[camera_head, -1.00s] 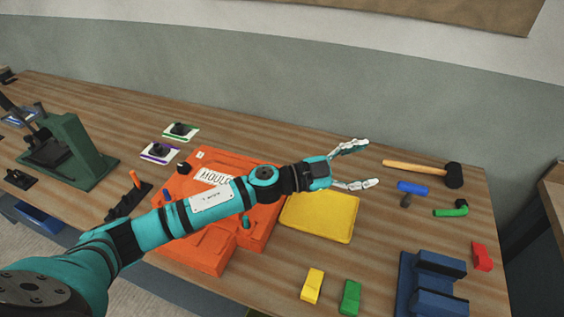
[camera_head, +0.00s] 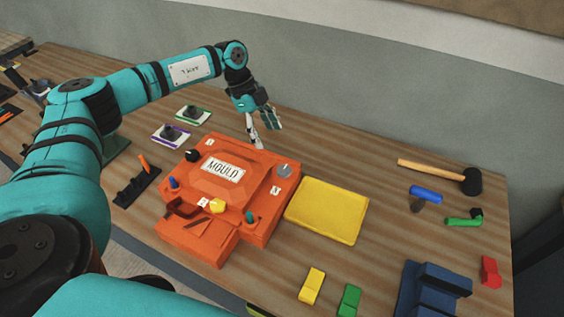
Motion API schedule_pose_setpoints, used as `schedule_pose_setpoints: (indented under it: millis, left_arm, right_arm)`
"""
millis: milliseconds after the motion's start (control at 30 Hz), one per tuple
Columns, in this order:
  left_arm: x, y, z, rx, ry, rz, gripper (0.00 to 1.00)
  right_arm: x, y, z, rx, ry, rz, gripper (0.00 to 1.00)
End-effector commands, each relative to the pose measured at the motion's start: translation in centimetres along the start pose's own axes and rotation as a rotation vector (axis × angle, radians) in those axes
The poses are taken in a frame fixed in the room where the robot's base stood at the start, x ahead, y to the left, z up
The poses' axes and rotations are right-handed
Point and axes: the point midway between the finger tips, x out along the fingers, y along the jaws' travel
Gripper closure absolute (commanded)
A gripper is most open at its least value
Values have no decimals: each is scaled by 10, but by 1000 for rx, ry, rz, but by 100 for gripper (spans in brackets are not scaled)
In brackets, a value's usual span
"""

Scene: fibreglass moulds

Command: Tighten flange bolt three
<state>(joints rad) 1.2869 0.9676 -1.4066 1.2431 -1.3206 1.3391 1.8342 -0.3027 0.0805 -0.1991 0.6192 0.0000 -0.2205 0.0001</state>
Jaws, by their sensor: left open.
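The orange mould (camera_head: 245,178) lies on the bench with a white "MOULD" plate on top. Around its rim sit bolt-like knobs: a black one (camera_head: 193,155), a blue one (camera_head: 173,183), a yellow one (camera_head: 217,206), a teal one (camera_head: 250,217) and a grey one (camera_head: 285,171). Small white tags lie by some of them, too small to read, so I cannot tell which is bolt three. My left gripper (camera_head: 267,134) is open and empty, pointing down at the mould's far edge. One fingertip overlaps that edge in the picture; contact is unclear. My right gripper is out of view.
A yellow pad (camera_head: 326,210) lies right of the mould. A mallet (camera_head: 440,174), a blue cylinder (camera_head: 426,194), a green tool (camera_head: 462,221) and a blue fixture (camera_head: 434,289) are further right. Yellow (camera_head: 312,286) and green (camera_head: 348,301) blocks lie in front.

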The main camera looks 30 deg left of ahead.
Motion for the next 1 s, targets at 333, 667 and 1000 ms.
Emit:
schedule_pose_setpoints:
  millis: [333,667,1000]
  left_arm:
    - [76,1,-3,2,2,3,34]
    - [121,0,-2,3,2,0,34]
    - [126,0,-1,3,2,-1,34]
  right_arm:
    - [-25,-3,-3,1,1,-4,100]
    - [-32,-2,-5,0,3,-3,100]
    - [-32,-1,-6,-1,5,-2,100]
